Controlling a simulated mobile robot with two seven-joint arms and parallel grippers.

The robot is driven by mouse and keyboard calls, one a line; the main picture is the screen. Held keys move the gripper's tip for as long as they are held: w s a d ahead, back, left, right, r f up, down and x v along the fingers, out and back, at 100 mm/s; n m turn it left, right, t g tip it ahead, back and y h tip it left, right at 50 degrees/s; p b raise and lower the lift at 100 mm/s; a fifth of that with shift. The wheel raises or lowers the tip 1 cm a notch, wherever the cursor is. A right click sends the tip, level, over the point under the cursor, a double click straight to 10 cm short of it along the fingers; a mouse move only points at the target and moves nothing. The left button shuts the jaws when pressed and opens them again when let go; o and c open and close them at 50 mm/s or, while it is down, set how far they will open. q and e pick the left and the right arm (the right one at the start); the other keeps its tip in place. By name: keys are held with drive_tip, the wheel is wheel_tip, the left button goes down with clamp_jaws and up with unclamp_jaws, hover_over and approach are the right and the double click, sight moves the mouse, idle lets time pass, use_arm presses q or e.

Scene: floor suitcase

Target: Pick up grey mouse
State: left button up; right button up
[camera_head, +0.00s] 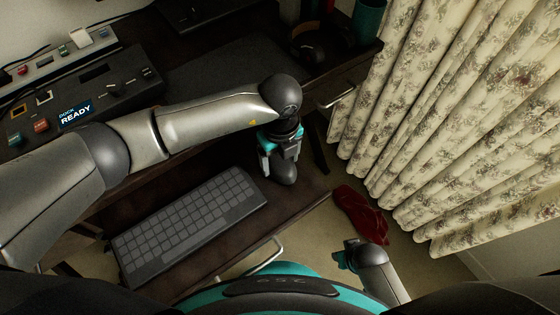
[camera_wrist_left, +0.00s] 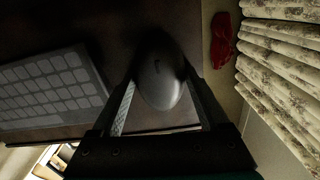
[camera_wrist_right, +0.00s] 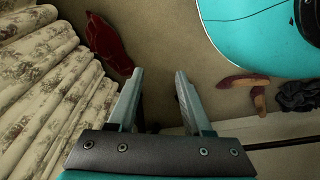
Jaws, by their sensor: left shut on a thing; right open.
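The grey mouse (camera_head: 284,172) is on or just above the dark pull-out tray, right of the keyboard. My left gripper (camera_head: 278,158) is over it, pointing down. In the left wrist view the mouse (camera_wrist_left: 158,80) sits between the two fingers of my left gripper (camera_wrist_left: 165,95), which are shut on its sides. I cannot tell whether the mouse is clear of the tray. My right gripper (camera_head: 352,250) is low, near the front, away from the mouse. In the right wrist view my right gripper (camera_wrist_right: 155,95) is open and empty above the carpet.
A grey keyboard (camera_head: 190,225) lies on the tray (camera_head: 310,188). A control panel (camera_head: 75,105) stands on the desk at left, with headphones (camera_head: 308,42) at the back. Floral curtains (camera_head: 450,120) hang at right. Red cloth (camera_head: 362,212) lies on the floor.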

use_arm(q)
drive_tip(key=c, duration=0.3)
drive_tip(key=shift+r, duration=0.1)
